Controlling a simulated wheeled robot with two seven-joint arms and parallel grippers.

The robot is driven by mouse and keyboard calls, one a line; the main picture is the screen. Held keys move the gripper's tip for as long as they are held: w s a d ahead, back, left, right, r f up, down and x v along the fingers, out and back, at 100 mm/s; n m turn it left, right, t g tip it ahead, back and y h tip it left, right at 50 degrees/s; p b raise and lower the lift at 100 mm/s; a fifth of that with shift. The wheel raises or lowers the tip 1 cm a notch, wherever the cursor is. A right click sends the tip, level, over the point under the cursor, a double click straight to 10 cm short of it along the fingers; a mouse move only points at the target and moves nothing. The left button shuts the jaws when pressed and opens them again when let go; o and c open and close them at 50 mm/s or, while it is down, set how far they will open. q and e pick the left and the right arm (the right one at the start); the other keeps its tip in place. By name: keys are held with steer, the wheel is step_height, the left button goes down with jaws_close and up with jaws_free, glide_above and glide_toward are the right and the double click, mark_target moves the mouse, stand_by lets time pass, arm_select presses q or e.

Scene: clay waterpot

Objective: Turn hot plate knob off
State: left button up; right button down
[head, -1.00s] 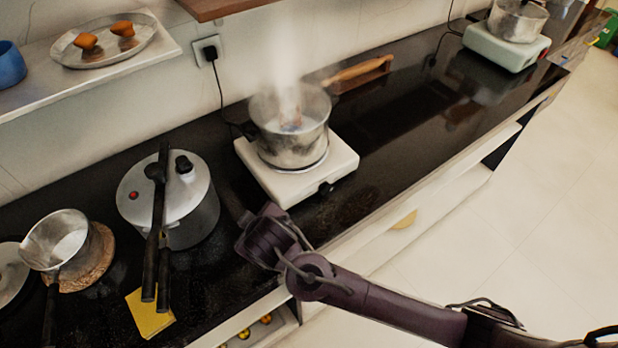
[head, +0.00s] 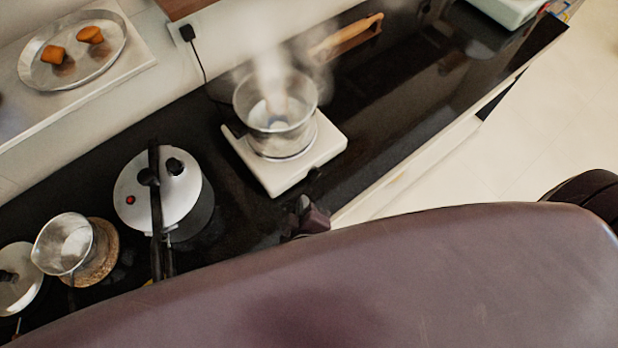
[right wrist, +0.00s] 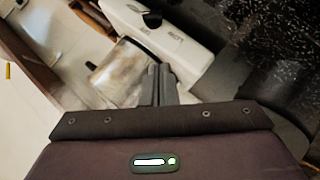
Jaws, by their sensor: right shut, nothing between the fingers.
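The white hot plate (head: 312,163) stands on the black counter with a steaming metal pot (head: 275,103) on it. The dark knob (head: 315,174) is on its front side, small in the head view. In the right wrist view the hot plate's marked white face (right wrist: 178,42) and the dark knob (right wrist: 152,19) show beyond my fingers. My right gripper (head: 305,203) is shut and empty, just in front of the hot plate near the knob. It also shows in the right wrist view (right wrist: 157,72), apart from the knob. My left gripper is not in view.
A pressure cooker (head: 190,190) stands left of the hot plate, with a small pan (head: 66,243) further left. A wooden-handled thing (head: 345,37) lies behind. The counter right of the hot plate is mostly clear. My arm hides the lower part of the head view.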

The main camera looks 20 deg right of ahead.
mark_target(310, 175)
steer(key=p+x, duration=0.1)
steer(key=x, duration=0.6)
steer(key=shift+w+d, duration=0.15)
steer(key=shift+w, duration=0.25)
steer(key=shift+w+d+f+p, duration=0.15)
steer(key=shift+d+f, duration=0.2)
steer(key=shift+f, duration=0.15)
steer(key=shift+w+d+f+p, duration=0.15)
steer(key=shift+d+f, duration=0.25)
steer(key=shift+f, duration=0.15)
steer(key=shift+w+d+f, duration=0.1)
steer(key=shift+d+f, duration=0.45)
steer(key=shift+f, duration=0.05)
steer(key=shift+w+f, duration=0.1)
steer(key=shift+w, duration=0.05)
